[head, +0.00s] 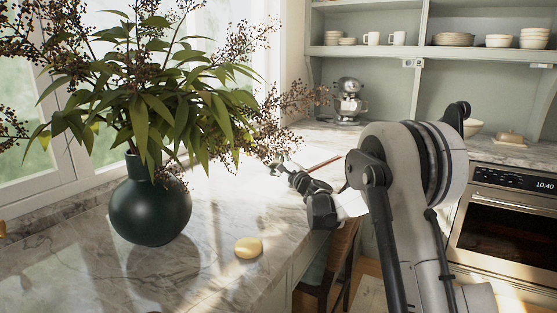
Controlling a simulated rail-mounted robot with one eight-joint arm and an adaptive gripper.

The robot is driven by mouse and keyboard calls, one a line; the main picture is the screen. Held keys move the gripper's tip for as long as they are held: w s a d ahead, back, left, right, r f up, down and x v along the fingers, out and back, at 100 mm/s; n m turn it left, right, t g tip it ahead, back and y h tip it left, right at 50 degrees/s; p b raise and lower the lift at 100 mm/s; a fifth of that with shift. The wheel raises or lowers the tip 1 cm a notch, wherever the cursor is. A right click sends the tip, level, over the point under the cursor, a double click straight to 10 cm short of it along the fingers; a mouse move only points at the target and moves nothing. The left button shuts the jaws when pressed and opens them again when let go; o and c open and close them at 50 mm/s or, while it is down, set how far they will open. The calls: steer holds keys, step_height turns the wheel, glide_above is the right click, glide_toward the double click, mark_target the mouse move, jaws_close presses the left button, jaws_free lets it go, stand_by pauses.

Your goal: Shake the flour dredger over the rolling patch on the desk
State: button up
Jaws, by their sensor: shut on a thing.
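My gripper (281,168) is over the marble desk (215,262), right of the vase, and shut on a small pale metallic thing. This appears to be the flour dredger, but it is mostly hidden by the fingers and too small to make out clearly. I cannot tell its tilt. The desk surface beyond and left of the gripper is washed out by bright light. I cannot make out the edge of the rolling patch there.
A dark green vase (150,205) with wide leafy branches stands left of the gripper. A pale yellow round lump (248,247) lies near the front edge. A thin brown stick (325,162) lies behind. A stand mixer (348,100) and an oven (508,215) are farther back.

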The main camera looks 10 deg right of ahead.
steer(key=shift+s+a+b, duration=0.5)
steer(key=shift+s+a, duration=2.5)
steer(key=shift+s, duration=0.65)
steer(key=shift+w+a, duration=1.8)
steer(key=shift+a, duration=0.35)
steer(key=shift+w+d, duration=5.5)
steer(key=shift+w, duration=1.1)
steer(key=shift+w+a, duration=0.9)
steer(key=shift+a, duration=0.2)
steer(key=shift+w+a, duration=0.9)
steer(key=shift+a, duration=0.15)
steer(key=shift+o, duration=0.2)
steer(key=s+a+b, duration=0.2)
steer(key=s+a, duration=0.9)
steer(key=s, duration=0.2)
steer(key=shift+s, duration=0.15)
steer(key=shift+r, duration=0.15)
steer(key=shift+r+p, duration=1.2)
steer(key=shift+r, duration=1.15)
